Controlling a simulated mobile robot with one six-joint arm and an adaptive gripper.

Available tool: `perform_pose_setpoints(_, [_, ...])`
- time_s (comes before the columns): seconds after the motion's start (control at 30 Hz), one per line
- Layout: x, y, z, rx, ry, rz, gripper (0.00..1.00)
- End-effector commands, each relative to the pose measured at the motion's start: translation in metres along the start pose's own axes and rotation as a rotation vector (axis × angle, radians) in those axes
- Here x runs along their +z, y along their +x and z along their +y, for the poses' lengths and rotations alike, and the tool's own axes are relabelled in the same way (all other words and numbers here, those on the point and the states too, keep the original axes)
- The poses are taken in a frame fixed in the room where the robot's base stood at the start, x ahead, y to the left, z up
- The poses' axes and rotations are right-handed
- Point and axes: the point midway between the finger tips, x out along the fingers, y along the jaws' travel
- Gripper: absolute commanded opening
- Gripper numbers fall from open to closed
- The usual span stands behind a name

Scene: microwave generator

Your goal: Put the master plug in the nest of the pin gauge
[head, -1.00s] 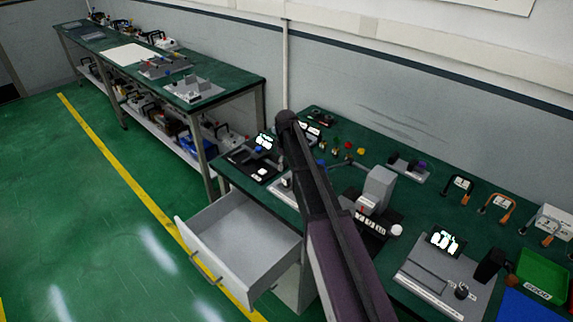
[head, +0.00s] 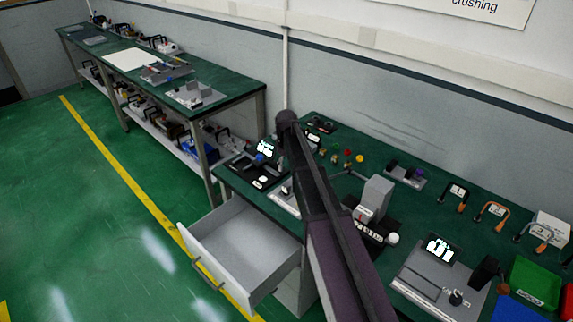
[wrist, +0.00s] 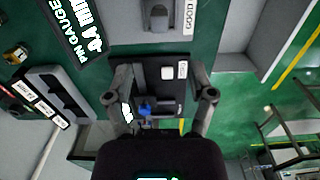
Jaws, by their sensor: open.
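The pin gauge's display (wrist: 83,35) reads "PIN GAUGE -0.4 mm" at the upper left of the wrist view. Near it, a grey plate labelled "GOOD" (wrist: 188,18) carries a grey block with a slot (wrist: 158,14).
An open grey drawer (head: 240,250) juts from the green-topped bench's left end. A grey plate with a lit display (head: 440,247) stands at right, beside a green tray (head: 535,280). A second bench (head: 220,97) stands behind, left. Green floor is free in front.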

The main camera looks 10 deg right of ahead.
Motion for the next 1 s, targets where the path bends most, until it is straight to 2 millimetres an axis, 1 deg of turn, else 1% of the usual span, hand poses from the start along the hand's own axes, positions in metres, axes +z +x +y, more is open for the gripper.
perform_pose_setpoints(0.37, [0.001,0.0,-0.001,0.0,0.002,0.0,0.71])
perform_pose_setpoints(0.47, [0.008,0.0,-0.006,0.0,0.015,0.0,0.71])
perform_pose_setpoints(0.57, [0.023,0.0,-0.017,0.0,0.048,0.0,0.71])
perform_pose_setpoints(0.67, [0.047,0.0,-0.034,0.0,0.102,0.0,0.71])
perform_pose_setpoints(0.77, [0.078,0.0,-0.056,0.0,0.178,-0.001,0.71])
perform_pose_setpoints(1.0, [0.164,0.0,-0.118,0.0,0.402,-0.001,0.71])
